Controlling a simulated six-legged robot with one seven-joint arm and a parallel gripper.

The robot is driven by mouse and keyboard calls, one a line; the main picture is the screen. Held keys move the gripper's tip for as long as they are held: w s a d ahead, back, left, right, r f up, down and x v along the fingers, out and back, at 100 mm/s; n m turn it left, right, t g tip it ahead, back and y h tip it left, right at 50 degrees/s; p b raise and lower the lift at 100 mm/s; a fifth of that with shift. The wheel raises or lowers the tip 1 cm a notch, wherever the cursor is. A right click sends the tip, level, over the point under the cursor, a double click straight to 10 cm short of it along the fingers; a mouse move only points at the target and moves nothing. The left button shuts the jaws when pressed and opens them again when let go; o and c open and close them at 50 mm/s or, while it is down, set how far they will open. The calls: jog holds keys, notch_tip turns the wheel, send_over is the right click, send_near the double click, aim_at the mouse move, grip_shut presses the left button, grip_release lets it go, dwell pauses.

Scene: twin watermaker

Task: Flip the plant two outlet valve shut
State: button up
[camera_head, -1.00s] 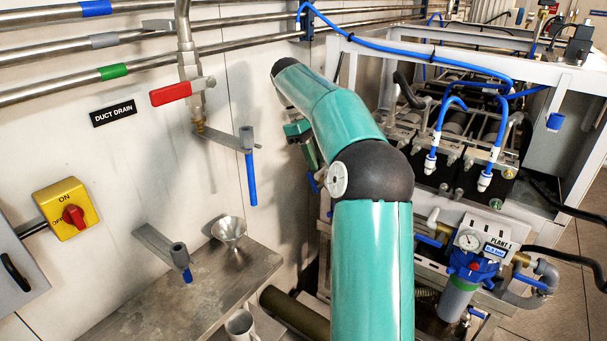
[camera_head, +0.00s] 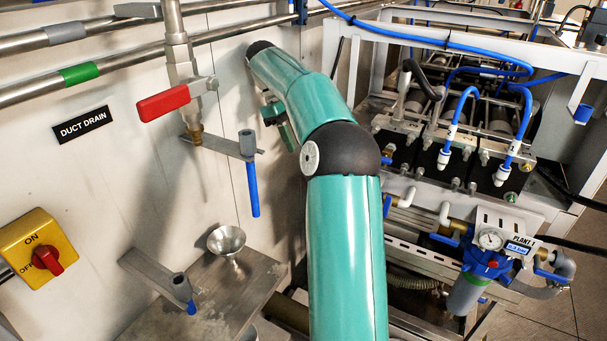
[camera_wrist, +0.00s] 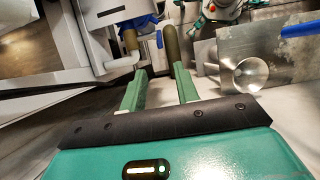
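I cannot pick out a plant two label or its outlet valve in either view. A small blue piece (camera_wrist: 159,39) shows between or beyond the tips; contact cannot be told.
A red-handled valve (camera_head: 175,101) hangs on the wall pipes, below it a blue-handled bracket (camera_head: 253,188). A funnel (camera_head: 226,240) sits on a steel shelf (camera_head: 172,322). A yellow switch (camera_head: 38,248) is at left. A white frame (camera_head: 345,45) stands at right.

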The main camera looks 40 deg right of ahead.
jog(key=x, duration=0.5)
jog(key=s+x, duration=0.1)
jog(key=x, duration=0.5)
jog(key=shift+d, duration=0.1)
jog(key=shift+f, duration=0.2)
jog(key=shift+s, duration=0.15)
jog(key=shift+f, duration=0.1)
grip_shut()
